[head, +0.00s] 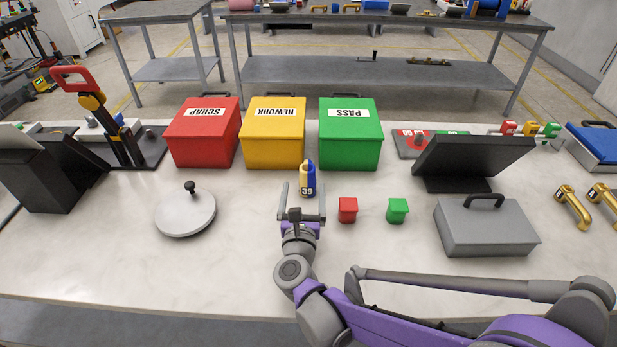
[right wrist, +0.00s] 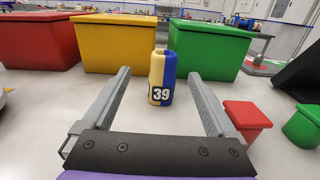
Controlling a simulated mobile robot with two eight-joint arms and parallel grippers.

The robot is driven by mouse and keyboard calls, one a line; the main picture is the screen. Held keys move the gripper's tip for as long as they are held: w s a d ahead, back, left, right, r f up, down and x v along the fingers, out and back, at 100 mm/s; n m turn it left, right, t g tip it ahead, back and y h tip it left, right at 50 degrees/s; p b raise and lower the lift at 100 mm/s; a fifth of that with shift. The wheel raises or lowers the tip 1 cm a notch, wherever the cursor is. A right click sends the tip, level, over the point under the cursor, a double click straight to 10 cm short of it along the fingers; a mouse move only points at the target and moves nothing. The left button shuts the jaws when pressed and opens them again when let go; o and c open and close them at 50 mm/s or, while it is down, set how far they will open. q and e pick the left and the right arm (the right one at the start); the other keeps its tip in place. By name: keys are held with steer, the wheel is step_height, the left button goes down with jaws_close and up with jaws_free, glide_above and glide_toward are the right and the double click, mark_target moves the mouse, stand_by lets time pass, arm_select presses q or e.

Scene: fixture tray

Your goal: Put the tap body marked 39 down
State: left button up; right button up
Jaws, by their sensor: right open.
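My right gripper (head: 302,188) is open and empty, low over the bench on the near side of the tap body. It also shows in the right wrist view (right wrist: 158,84). My left gripper is not in view.
Red SCRAP (head: 203,134), yellow REWORK (head: 273,134) and green PASS (head: 350,135) boxes stand behind. A round grey lid (head: 186,214) lies left. Bare bench lies between.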

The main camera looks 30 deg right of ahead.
mark_target(304, 183)
steer(key=shift+s+f+b, duration=0.1)
steer(key=shift+f+b, duration=0.3)
steer(key=shift+f, duration=0.5)
steer(key=shift+a, duration=0.15)
steer(key=x, duration=1)
steer(key=shift+d+f+b, duration=0.1)
steer(key=shift+d+b, duration=0.3)
steer(key=shift+d, duration=0.1)
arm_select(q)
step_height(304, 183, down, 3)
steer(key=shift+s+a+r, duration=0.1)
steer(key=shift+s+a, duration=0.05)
arm_select(e)
jaws_close()
